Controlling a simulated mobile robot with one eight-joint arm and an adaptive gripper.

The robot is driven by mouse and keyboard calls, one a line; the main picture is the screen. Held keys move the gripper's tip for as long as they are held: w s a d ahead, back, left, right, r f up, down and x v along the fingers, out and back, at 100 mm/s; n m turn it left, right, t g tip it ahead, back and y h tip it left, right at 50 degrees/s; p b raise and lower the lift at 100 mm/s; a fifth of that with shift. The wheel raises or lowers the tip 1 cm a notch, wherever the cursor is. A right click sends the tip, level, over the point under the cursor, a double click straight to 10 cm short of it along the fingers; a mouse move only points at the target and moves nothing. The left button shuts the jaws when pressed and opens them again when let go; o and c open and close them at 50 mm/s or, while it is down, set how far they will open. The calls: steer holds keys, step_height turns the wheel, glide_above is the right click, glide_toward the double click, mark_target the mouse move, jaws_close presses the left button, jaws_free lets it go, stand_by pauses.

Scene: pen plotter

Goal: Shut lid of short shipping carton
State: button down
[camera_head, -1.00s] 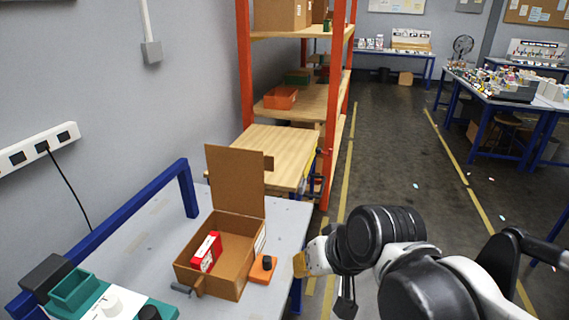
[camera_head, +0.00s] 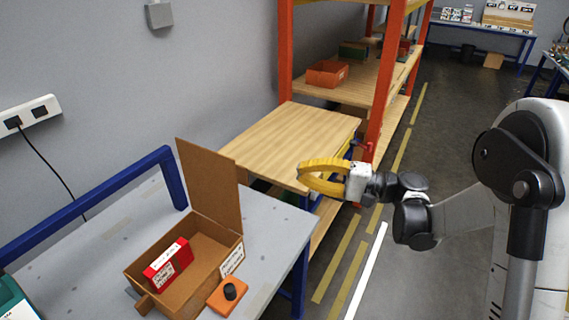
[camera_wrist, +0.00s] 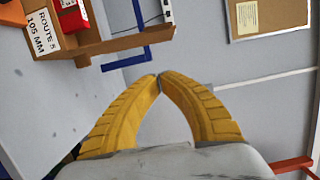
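The short brown shipping carton (camera_head: 203,284) stands on the grey table in the head view. Its lid (camera_head: 212,185) stands up at the far side, tilted slightly, so the carton is open. A red and white box (camera_head: 168,262) lies inside. My gripper (camera_head: 302,174) is in the air to the right of the lid, its yellow fingers pointing left. In the wrist view the fingertips (camera_wrist: 159,79) meet with nothing between them. The carton (camera_wrist: 75,45) shows at the upper left there, with a "ROUTE 5 105 MM" label, apart from the fingers.
An orange block with a black knob (camera_head: 228,295) sits beside the carton's near right side. A blue rail (camera_head: 100,205) runs along the table's back. A wooden-topped bench (camera_head: 290,140) and orange-post shelving (camera_head: 375,95) stand behind. A teal item (camera_head: 14,302) is at the left.

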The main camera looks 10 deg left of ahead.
steer(key=s+a+b, duration=0.2)
steer(key=a+b, duration=0.2)
steer(key=a, duration=0.7)
steer(key=shift+s+a+r, duration=0.2)
steer(key=shift+s+a, duration=0.1)
steer(key=shift+a, duration=0.15)
